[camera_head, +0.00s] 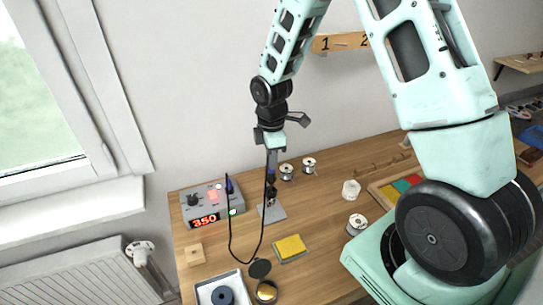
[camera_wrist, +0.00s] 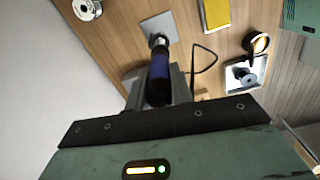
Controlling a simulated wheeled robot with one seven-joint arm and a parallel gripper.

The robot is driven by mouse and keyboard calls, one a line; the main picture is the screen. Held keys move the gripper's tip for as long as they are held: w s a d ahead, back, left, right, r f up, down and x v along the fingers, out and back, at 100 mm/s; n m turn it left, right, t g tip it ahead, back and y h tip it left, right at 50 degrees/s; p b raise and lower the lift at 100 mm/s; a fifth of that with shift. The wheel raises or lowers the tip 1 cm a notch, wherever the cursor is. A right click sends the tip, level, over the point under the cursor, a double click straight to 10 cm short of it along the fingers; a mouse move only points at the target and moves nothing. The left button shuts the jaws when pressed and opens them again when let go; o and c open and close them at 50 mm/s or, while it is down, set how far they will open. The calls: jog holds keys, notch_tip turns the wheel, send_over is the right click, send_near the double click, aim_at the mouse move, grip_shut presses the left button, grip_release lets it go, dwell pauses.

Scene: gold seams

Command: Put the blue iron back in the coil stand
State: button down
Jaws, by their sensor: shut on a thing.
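The blue iron (camera_wrist: 159,76) is between the two fingers of my gripper (camera_wrist: 158,88) in the wrist view, its dark blue handle pointing toward the grey stand plate. In the head view my gripper (camera_head: 271,165) points down directly over the coil stand (camera_head: 273,213), a grey plate with a dark upright part. The stand's plate (camera_wrist: 157,24) also shows in the wrist view, with a metal ring at the iron's far end. I cannot tell whether the iron's tip is inside the coil. A black cord (camera_head: 231,235) loops from the iron's upper end.
The station (camera_head: 205,208) reading 350 stands left of the stand. Two solder spools (camera_head: 286,172) are behind it. A yellow sponge (camera_head: 290,247), round tin (camera_head: 266,291) and white tray (camera_head: 203,295) lie in front.

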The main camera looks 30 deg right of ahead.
jog(key=shift+f+b, duration=1.5)
jog(key=shift+f, duration=1.1)
dwell(0.6)
jog(key=c, duration=0.7)
grip_release()
jog(key=shift+o, duration=0.2)
jog(key=shift+r+p, duration=3.05)
jog(key=shift+r, duration=0.5)
jog(key=shift+a, duration=0.1)
